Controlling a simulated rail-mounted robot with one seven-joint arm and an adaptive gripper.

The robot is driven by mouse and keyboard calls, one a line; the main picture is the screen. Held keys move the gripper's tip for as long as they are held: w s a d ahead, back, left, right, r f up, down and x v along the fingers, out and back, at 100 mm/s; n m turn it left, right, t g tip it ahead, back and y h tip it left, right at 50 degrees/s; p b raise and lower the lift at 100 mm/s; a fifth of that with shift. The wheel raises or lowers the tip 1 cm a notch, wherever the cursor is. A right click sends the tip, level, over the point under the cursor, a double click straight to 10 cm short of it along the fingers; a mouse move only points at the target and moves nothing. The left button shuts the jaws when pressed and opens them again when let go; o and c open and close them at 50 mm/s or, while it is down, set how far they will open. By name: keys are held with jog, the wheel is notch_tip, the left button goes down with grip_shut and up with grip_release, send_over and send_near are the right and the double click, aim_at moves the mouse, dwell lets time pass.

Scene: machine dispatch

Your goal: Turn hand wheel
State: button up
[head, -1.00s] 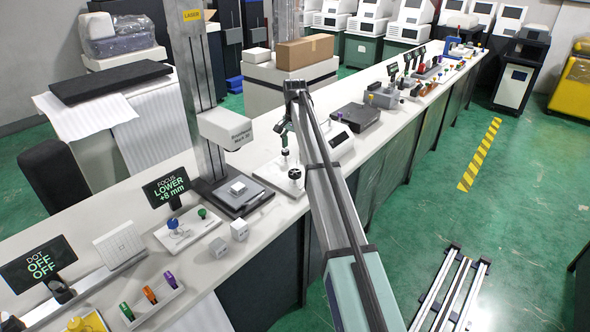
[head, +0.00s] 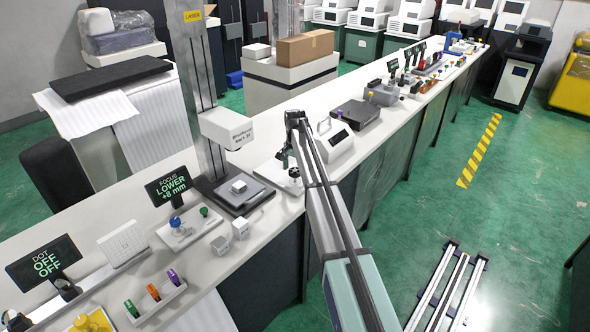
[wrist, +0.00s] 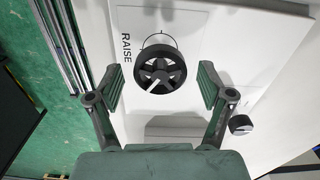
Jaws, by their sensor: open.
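The black spoked hand wheel (wrist: 158,70) lies on a white plate marked RAISE in the wrist view. A white pointer mark shows on it. My gripper (wrist: 160,84) is open, with one finger to each side of the wheel and a visible gap on both sides. I cannot tell how far the fingertips are above it. In the head view my gripper (head: 284,158) is low over the bench, and the wheel (head: 294,173) shows partly beside it. The focus display (head: 172,186) reads LOWER +8 mm.
A small black knob (wrist: 240,124) sits right of the wheel in the wrist view. The laser column's stage (head: 236,196) stands left of my gripper, and a white device with a handle (head: 334,142) stands to its right. The bench (head: 290,205) ends close to my arm.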

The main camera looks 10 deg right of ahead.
jog(key=c, duration=1.2)
jog(key=shift+o, duration=0.2)
jog(key=shift+n, duration=0.3)
jog(key=n, duration=0.4)
jog(key=shift+b, duration=0.4)
jog(key=n, duration=0.5)
jog(key=shift+n, duration=0.4)
jog(key=o, duration=1.2)
jog(key=shift+c, duration=0.2)
